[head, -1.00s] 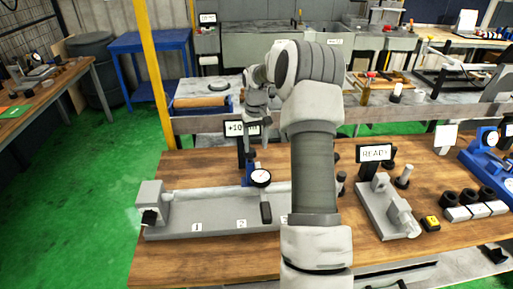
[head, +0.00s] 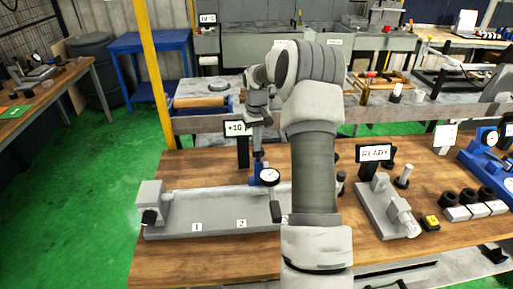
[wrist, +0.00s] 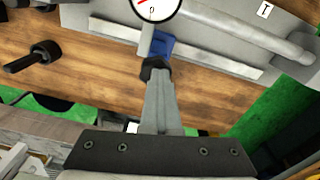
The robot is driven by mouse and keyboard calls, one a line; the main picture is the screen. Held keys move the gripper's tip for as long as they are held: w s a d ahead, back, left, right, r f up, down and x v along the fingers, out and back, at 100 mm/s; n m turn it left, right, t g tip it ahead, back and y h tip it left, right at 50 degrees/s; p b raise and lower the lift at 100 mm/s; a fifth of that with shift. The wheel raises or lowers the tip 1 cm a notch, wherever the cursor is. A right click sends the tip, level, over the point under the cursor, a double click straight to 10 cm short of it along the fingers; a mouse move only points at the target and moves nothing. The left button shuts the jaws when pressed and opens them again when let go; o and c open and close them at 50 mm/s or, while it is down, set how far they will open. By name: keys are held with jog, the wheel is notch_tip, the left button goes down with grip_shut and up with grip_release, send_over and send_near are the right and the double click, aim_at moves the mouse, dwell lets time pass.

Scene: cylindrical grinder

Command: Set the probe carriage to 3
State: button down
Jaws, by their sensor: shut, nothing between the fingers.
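The probe carriage (head: 256,180) is a blue block on the long grey rail fixture (head: 205,210), with a round white dial (head: 270,176) and a dark lever hanging at its front. It stands right of the label 2 (head: 241,224) and just left of a third label, mostly hidden by my arm. My gripper (head: 258,152) is shut and empty, pointing down behind the dial. In the wrist view the shut fingers (wrist: 155,82) reach a black knob (wrist: 154,67) beside the blue carriage (wrist: 161,46); whether they touch is unclear. The dial also shows there (wrist: 156,6).
A black-framed sign reading "+10" (head: 236,129) stands behind the rail. A grey fixture (head: 385,205) with a READY sign (head: 374,153) stands to the right. My arm hides the rail's right part. Bare wooden bench (head: 200,262) lies in front.

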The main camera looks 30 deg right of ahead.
jog(key=shift+s+f, duration=0.2)
jog(key=shift+f, duration=1.05)
jog(key=c, duration=1.4)
grip_release()
jog(key=shift+o, duration=1.4)
jog(key=shift+w+d+r, duration=0.1)
jog(key=shift+w+r, duration=0.05)
jog(key=shift+r, duration=0.5)
jog(key=shift+o, duration=1.1)
jog(key=shift+w+r, duration=0.1)
jog(key=shift+w, duration=0.05)
jog(key=o, duration=0.6)
jog(key=shift+w+d+r+p, duration=0.1)
jog(key=shift+w+r+p, duration=0.2)
jog(key=shift+r+p, duration=0.55)
jog(key=shift+o, duration=0.2)
notch_tip(320, 180, up, 19)
jog(key=p, duration=0.8)
jog(key=shift+f, duration=0.2)
notch_tip(320, 180, up, 17)
jog(key=shift+r, duration=0.2)
